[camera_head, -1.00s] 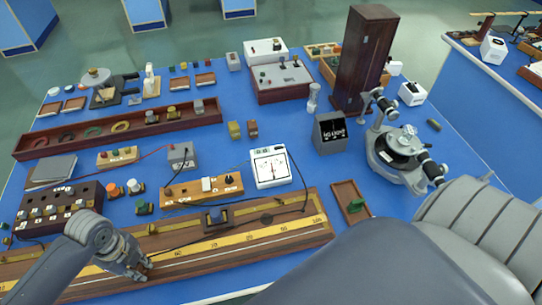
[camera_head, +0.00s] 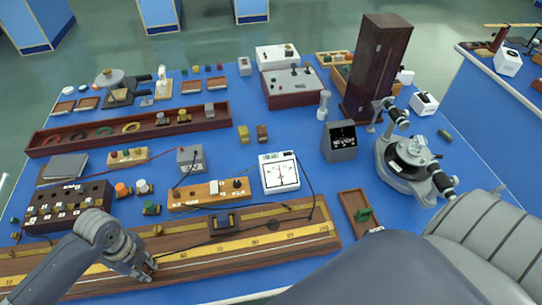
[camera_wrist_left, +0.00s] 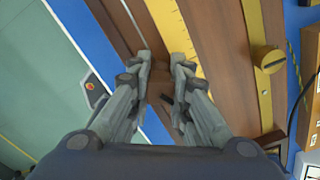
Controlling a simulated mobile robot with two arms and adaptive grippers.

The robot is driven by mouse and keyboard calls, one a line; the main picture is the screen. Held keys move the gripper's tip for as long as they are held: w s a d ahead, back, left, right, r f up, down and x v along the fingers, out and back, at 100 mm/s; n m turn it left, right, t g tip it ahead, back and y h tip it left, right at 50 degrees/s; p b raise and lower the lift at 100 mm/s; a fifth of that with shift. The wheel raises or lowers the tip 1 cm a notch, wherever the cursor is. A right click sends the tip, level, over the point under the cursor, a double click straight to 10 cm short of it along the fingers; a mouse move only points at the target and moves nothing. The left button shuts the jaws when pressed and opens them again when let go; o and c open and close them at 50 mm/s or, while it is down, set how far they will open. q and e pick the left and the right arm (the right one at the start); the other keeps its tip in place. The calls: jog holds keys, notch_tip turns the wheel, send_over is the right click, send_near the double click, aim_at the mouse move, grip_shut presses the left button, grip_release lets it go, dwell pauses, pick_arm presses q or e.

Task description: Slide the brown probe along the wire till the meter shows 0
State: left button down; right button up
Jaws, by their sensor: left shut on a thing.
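My left gripper (camera_head: 147,273) is over the near edge of the long wooden wire board (camera_head: 300,243), beside its yellow scale. It is shut on the brown probe, of which only a small dark part (camera_head: 153,263) shows at the fingertips. In the left wrist view the two fingers (camera_wrist_left: 160,75) close in over the brown wood next to the yellow scale strip, and they hide most of the probe. The white meter (camera_head: 281,172) lies behind the board; its needle stands near the middle, but the exact reading is too small to tell. My right gripper is out of view.
A black block (camera_head: 224,220) stands on the board. A wooden terminal strip (camera_head: 208,195) and a dark plug box (camera_head: 68,207) lie behind it. A small brown tray (camera_head: 357,214) and a grey spectrometer (camera_head: 408,158) are to the right. Dark leads cross the board.

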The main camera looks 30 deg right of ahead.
pick_arm(q)
jog(key=shift+s+f, duration=0.3)
dwell(0.5)
jog(key=c, duration=1.4)
grip_release()
jog(key=shift+w, duration=0.1)
